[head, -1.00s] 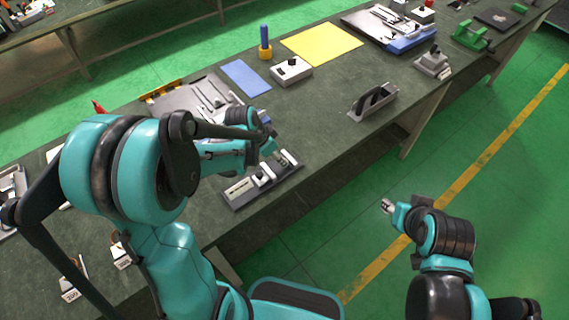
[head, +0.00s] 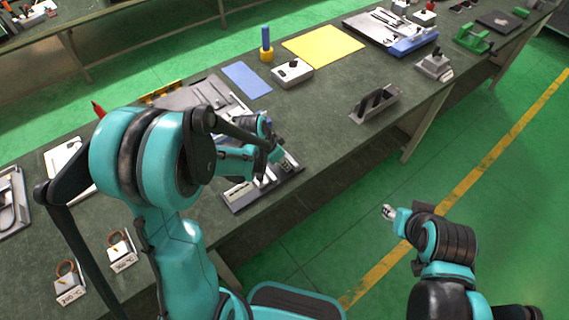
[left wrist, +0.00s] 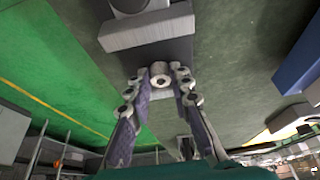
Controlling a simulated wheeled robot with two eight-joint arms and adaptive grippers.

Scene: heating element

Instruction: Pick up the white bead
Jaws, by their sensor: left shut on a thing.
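The white bead (left wrist: 160,74), a short pale cylinder with a hole in its end, sits between the fingertips of my left gripper (left wrist: 161,88) in the left wrist view. The gripper is shut on it. In the head view my left gripper (head: 263,176) is down at the small dark tray (head: 237,206) near the table's front edge, and the gripper and arm hide the bead there. My right gripper (head: 388,212) is over the floor, away from the table. It is too small to tell if it is open.
A grey holder with dark discs (head: 376,104) stands right of the tray. Behind are a grey control box (head: 292,73), a blue mat (head: 246,80) and a yellow mat (head: 323,46). Table surface between tray and holder is clear. Two small boxes (head: 121,252) lie at the lower left.

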